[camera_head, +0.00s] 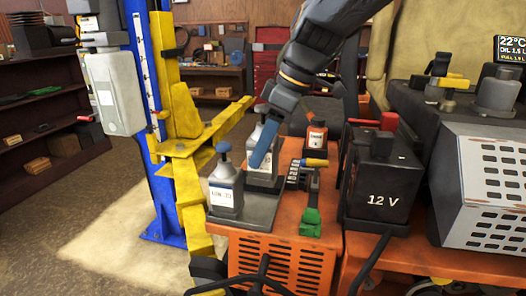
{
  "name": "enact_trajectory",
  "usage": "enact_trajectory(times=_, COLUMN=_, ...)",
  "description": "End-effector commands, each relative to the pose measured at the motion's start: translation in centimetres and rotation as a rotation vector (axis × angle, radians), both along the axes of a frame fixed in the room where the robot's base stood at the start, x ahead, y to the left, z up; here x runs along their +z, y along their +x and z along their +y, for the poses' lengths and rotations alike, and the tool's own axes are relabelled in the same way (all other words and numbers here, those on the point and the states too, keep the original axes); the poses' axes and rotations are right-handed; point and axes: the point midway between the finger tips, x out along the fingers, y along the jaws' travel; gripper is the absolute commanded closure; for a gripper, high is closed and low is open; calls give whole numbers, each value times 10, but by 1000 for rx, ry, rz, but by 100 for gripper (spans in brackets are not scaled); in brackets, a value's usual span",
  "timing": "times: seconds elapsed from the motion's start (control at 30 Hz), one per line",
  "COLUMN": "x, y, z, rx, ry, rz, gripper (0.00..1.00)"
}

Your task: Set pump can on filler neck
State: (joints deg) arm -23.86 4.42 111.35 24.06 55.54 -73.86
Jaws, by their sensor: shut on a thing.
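My gripper (263,147) reaches down from the top right, with a blue finger against the rear grey pump can (262,178). It is shut on this can, whose white label is partly behind the finger. The can is upright at the grey tray (262,215); I cannot tell whether its base touches it. A second grey can (226,190) with a blue top and a printed white label stands in front and to the left on the tray. I cannot pick out the filler neck for certain; a yellow-handled part (453,82) shows on the dark engine at right.
The tray sits on an orange body (285,248). A yellow and blue lift post (150,110) is at left.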

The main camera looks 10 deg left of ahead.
Motion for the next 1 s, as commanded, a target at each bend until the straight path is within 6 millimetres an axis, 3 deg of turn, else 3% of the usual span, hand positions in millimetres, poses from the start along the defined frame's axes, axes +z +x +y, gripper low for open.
enact_trajectory(times=1.0, x=84, y=0, z=0, rx=0, ry=2, rz=-2, gripper=100)
